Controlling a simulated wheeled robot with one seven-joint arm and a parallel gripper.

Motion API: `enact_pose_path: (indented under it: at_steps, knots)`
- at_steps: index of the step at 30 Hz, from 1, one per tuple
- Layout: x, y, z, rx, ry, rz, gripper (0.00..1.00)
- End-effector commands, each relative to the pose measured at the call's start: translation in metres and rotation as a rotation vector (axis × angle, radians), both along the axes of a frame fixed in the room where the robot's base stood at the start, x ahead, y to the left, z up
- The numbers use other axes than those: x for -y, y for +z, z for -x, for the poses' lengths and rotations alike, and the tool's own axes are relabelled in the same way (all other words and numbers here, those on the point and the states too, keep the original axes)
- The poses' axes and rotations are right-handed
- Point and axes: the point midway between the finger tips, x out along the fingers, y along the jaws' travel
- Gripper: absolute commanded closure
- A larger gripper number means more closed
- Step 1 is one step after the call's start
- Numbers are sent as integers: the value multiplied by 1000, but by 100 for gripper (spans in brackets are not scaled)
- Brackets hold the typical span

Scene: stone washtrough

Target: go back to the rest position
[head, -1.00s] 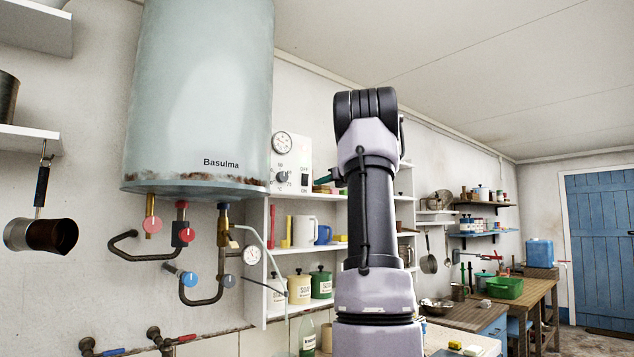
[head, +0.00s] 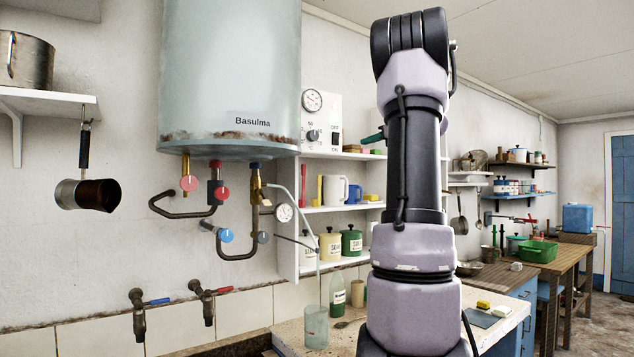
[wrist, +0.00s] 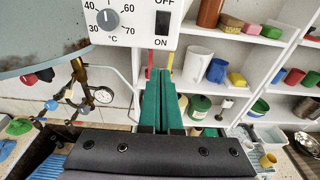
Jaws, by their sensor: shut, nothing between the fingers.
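My gripper (wrist: 161,100) shows in the wrist view as two green fingers lying side by side, shut with nothing between them. The fingers point up toward the white control box (wrist: 132,20), just below its lower edge in the picture. In the head view my arm rises upright in front of the shelves, and a small green part of my gripper (head: 374,137) shows beside it near the control box (head: 320,120). The rest of the gripper is hidden behind my arm.
A water heater (head: 230,80) with pipes and valves hangs on the wall left of my arm. Open shelves (head: 288,230) hold mugs and canisters. A glass (head: 316,328) stands on the counter below. A pan (head: 90,193) hangs at left. Open air lies between heater and pan.

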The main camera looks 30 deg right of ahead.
Motion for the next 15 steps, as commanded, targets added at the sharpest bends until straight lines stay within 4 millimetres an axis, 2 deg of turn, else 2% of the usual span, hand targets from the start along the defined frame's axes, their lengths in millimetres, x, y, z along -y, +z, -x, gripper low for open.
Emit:
enact_pose_path:
  at_steps: [5,8,11,15]
  knots:
    - [-3,0,0,-2,5,7,100]
    - [-26,-3,1,-21,38,62,100]
    - [-75,-14,7,-64,118,202,100]
    - [-171,-45,35,-129,312,522,100]
